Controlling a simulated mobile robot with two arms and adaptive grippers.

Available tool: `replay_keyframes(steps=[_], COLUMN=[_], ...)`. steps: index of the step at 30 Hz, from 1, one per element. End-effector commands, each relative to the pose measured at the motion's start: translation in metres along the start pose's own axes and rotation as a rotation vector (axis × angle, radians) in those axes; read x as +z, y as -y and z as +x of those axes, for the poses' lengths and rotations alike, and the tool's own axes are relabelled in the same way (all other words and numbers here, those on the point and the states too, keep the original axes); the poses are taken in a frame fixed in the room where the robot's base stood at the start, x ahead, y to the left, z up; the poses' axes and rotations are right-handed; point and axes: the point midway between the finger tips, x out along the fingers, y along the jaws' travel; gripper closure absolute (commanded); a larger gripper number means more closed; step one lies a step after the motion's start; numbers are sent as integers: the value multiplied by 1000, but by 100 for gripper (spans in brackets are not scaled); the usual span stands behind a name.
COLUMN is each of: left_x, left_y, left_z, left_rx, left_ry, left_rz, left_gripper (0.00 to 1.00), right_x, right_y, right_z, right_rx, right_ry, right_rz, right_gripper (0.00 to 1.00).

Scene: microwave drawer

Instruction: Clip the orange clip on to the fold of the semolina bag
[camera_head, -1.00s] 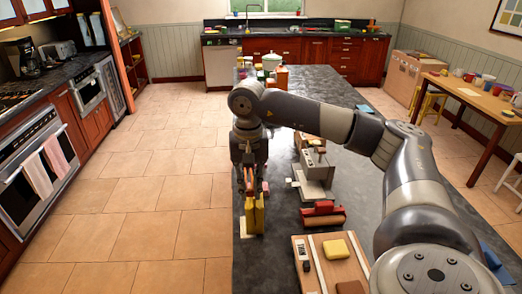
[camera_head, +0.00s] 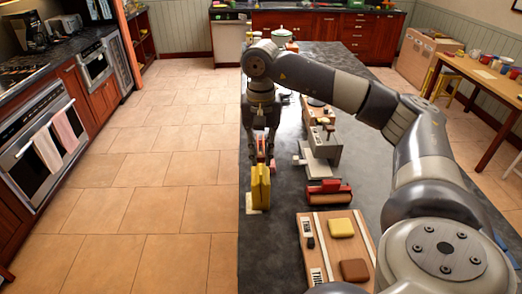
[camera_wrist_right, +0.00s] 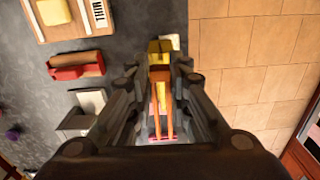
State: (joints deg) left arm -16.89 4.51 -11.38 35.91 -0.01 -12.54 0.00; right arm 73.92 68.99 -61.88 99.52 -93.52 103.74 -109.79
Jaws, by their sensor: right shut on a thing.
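The yellow semolina bag (camera_head: 260,190) stands upright on a pale flat piece near the left edge of the dark counter. It also shows in the right wrist view (camera_wrist_right: 160,50), just beyond my fingertips. My right gripper (camera_head: 262,157) points down over the bag's top and is shut on the orange clip (camera_wrist_right: 161,95). The clip's long arms run between the fingers, and its far end is at the bag's top edge. I cannot tell whether the clip is around the fold or only against it. My left gripper is not in view.
A grey and white device (camera_head: 318,160) and a red roller-like item (camera_head: 328,192) lie right of the bag. A wooden board (camera_head: 306,270) with yellow and brown blocks is nearer. The counter's left edge drops to a tiled floor (camera_head: 180,200).

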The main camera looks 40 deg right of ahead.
Motion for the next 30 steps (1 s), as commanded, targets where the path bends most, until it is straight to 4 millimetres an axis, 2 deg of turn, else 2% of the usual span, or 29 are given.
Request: replay_keyframes(steps=[1,15,30], left_x=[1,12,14], left_y=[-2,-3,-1], left_z=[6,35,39], left_rx=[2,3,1], left_ry=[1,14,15], left_rz=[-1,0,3], left_gripper=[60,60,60], right_x=[0,0,0], right_y=[0,0,0], right_z=[8,44,50], right_rx=[0,1,0], right_ry=[0,1,0], right_rz=[-1,-1,-1], right_gripper=[92,92,92])
